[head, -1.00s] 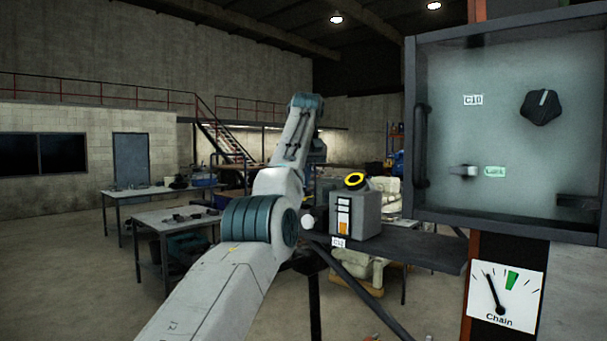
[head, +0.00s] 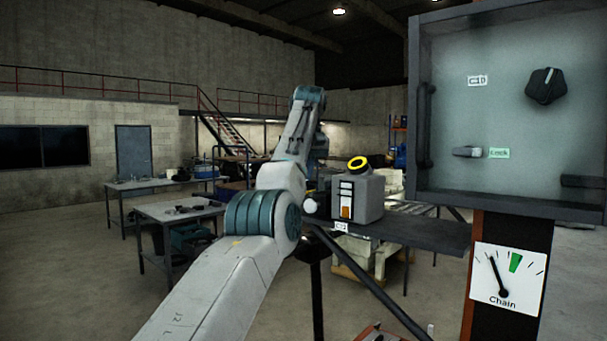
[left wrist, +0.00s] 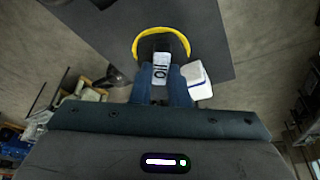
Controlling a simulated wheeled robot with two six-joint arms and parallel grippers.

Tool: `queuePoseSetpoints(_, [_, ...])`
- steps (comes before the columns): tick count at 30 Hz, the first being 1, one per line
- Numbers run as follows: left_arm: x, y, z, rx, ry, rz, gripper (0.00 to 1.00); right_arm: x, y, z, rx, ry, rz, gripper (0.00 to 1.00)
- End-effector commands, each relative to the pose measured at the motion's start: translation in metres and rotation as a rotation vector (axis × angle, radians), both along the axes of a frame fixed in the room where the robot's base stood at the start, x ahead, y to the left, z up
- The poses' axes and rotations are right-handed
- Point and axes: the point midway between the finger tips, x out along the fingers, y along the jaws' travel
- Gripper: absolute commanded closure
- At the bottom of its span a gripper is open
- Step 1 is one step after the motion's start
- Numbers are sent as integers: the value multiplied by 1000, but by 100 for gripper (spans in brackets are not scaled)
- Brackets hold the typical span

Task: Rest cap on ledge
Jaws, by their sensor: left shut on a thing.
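In the left wrist view, my left gripper (left wrist: 160,98) is shut on the cap (left wrist: 161,70), a dark piece with a yellow rim and a white label reading "Oil". The dark grey ledge (left wrist: 207,30) shows below and beyond it; I cannot tell whether the cap touches it. In the head view, the ledge (head: 430,232) runs out to the left from under the panel. My left arm hides its gripper there. My right gripper is in neither view.
A panel box (head: 510,120) with knob and handle overhangs the right side, above a Chain gauge (head: 508,275). A white block (left wrist: 196,80) is beside my gripper.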

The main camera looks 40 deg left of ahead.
Motion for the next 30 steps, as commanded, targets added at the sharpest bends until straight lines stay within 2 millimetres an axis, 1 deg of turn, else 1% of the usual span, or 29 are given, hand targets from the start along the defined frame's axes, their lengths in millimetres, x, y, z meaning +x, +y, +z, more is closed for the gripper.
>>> queuePoseSetpoints(3, [0,0,-7,0,0,0,100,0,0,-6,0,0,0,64])
queuePoseSetpoints(23, [0,0,-32,0,-1,0,100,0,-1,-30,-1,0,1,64])
queuePoseSetpoints(24, [0,0,-30,0,-1,0,80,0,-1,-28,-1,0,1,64])
queuePoseSetpoints(26, [0,0,-30,0,-1,0,68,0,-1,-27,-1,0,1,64])
queuePoseSetpoints(27, [0,0,-30,0,-1,0,60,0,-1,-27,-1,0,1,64])
queuePoseSetpoints(30, [0,0,-30,0,-1,0,60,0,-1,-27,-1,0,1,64])
